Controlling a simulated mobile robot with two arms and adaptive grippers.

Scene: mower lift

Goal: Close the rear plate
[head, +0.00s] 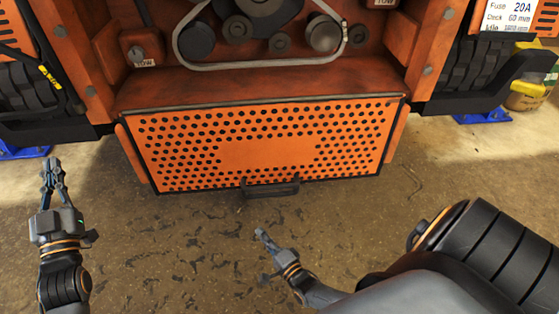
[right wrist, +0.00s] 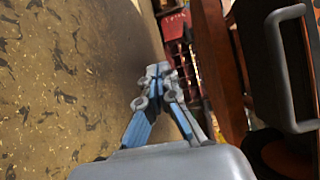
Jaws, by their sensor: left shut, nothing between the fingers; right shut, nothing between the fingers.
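The rear plate (head: 265,150) is an orange perforated panel with a dark rim at the back of the mower, below the open bay with belt and pulleys. A dark bar handle (head: 270,188) sits at its lower edge; a grey bar handle (right wrist: 285,70) shows at the right of the right wrist view. My left gripper (head: 50,163) is shut and empty, left of the plate and apart from it. My right gripper (head: 259,233) is shut and empty, below the handle and not touching it. Its closed fingertips also show in the right wrist view (right wrist: 158,70).
The belt (head: 260,65) and pulleys are exposed above the plate. Orange posts (head: 75,60) and dark tyres (head: 480,70) flank the bay. Blue stands (head: 485,116) and a yellow container (head: 530,90) are at the sides. The stained floor (head: 190,230) before the plate is clear.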

